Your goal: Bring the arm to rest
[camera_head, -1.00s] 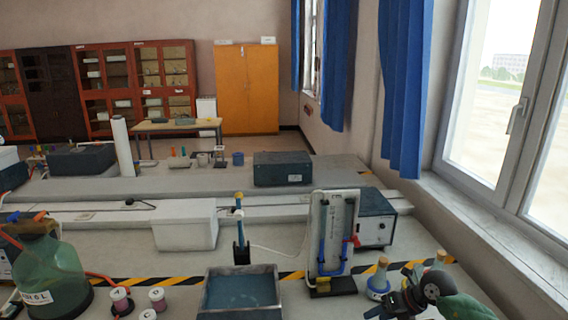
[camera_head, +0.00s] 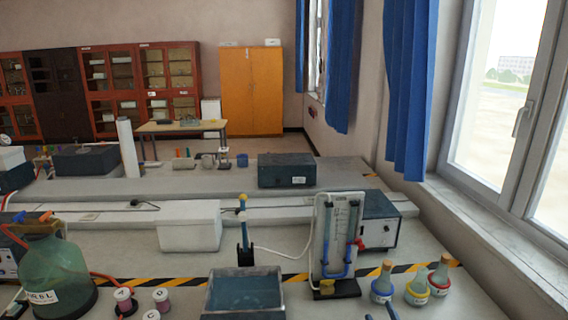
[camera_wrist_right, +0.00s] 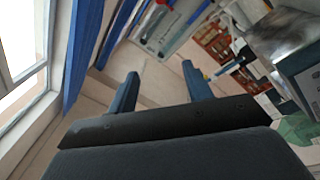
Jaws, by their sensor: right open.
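My right gripper (camera_head: 381,315) shows only as dark tips at the bottom edge of the head view, right of centre. In the right wrist view the two blue fingers of the right gripper (camera_wrist_right: 160,86) stand wide apart with nothing between them. The rest of the right arm is out of the head view. My left gripper is in neither view.
Three stoppered flasks, blue-ringed (camera_head: 382,286), yellow-ringed (camera_head: 418,289) and red-ringed (camera_head: 440,277), stand near the right gripper. A glass apparatus on a stand (camera_head: 337,245), a blue-filled tray (camera_head: 243,293) and a green bottle (camera_head: 55,275) share the bench.

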